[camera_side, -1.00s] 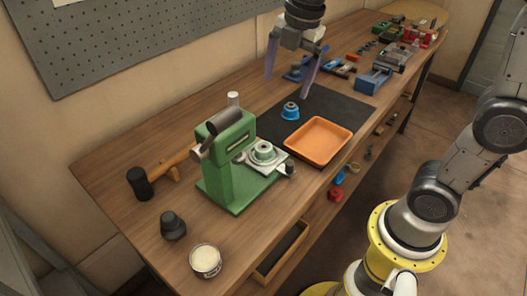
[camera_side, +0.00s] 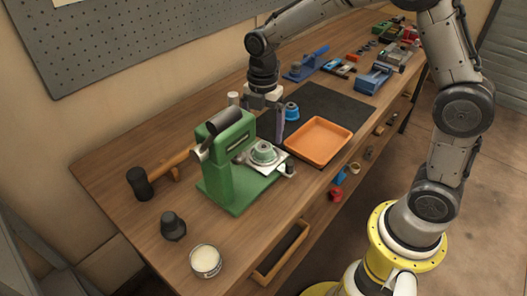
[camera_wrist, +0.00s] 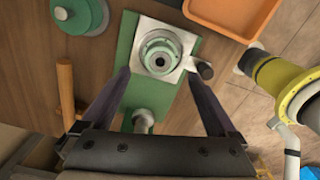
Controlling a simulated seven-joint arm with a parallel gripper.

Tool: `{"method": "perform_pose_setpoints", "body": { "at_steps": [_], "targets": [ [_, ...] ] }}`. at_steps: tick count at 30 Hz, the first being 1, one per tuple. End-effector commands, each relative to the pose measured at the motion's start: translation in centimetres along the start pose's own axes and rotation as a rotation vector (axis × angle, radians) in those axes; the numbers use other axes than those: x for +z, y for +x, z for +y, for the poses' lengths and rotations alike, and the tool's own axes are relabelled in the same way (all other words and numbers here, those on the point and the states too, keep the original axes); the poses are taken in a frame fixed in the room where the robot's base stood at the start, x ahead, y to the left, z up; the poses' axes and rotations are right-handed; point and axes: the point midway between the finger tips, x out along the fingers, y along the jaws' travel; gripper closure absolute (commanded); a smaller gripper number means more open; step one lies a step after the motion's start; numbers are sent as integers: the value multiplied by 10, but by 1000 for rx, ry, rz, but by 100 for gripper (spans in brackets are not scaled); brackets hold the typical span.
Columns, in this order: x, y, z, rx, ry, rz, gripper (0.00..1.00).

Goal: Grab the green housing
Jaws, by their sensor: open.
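The green housing (camera_side: 264,152) is a small round piece with a ringed top, seated on the silver plate of the green press (camera_side: 227,170). In the wrist view the housing (camera_wrist: 160,52) shows from above, with a dark hole in its middle. My gripper (camera_side: 266,118) is open and empty, beside the upper part of the press; one finger shows clearly in the side view, the other is partly hidden. In the wrist view the tips of my gripper (camera_wrist: 155,71) are spread to either side below the housing, and I see no contact with it.
The press column stands close to my gripper. A hammer (camera_side: 140,184), a black knob (camera_side: 173,226) and a jar (camera_side: 205,261) stand at the left.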

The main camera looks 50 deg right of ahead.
Motion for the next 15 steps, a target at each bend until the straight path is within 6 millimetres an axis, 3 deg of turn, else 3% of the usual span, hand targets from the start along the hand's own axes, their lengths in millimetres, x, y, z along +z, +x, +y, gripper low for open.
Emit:
{"method": "perform_pose_setpoints", "body": {
  "at_steps": [15],
  "targets": [
    [3, 53, 0, -1, 0, 0, 6]
  ]
}}
